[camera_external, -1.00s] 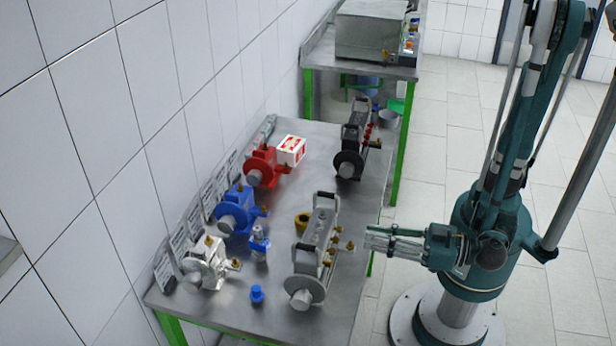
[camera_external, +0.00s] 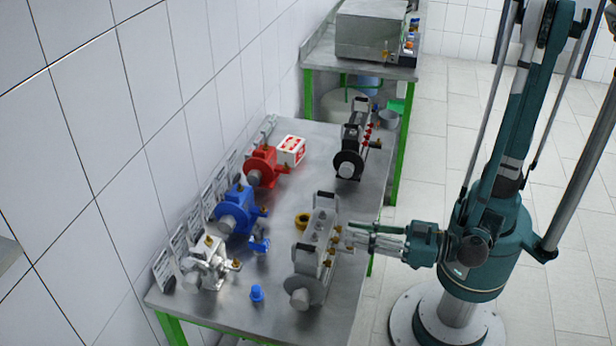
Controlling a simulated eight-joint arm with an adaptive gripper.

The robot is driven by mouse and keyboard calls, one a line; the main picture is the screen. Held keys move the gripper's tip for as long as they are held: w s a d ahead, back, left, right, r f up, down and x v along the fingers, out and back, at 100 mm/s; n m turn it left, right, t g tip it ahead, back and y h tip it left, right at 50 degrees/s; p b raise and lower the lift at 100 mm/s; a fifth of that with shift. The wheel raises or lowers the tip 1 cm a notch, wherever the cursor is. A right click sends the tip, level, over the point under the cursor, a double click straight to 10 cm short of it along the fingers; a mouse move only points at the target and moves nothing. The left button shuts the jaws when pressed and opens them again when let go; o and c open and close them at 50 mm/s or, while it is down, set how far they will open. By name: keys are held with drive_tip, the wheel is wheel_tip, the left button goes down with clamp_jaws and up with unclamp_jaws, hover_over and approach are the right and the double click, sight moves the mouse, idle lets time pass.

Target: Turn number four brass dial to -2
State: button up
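A grey pump (camera_external: 308,262) stands at the front right of the steel table, with small brass dials along its right side. One brass dial (camera_external: 327,263) shows low on that side and another (camera_external: 338,229) shows higher up. Their numbers and scale marks are too small to read. My gripper (camera_external: 352,237) reaches in level from the right, its fingertips at or very near the pump's dial side. The fingertips overlap the dial area, so I cannot tell whether they touch or hold a dial. Finger opening is unclear.
White (camera_external: 207,262), blue (camera_external: 237,211) and red (camera_external: 262,166) pumps line the wall side. A black pump (camera_external: 350,152) stands farther back. A red-and-white box (camera_external: 291,150), yellow ring (camera_external: 302,220) and blue cap (camera_external: 257,293) sit on the table (camera_external: 225,312).

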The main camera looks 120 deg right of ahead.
sight(338, 229)
drive_tip(key=shift+x, duration=1.4)
drive_tip(key=shift+d, duration=0.1)
clamp_jaws()
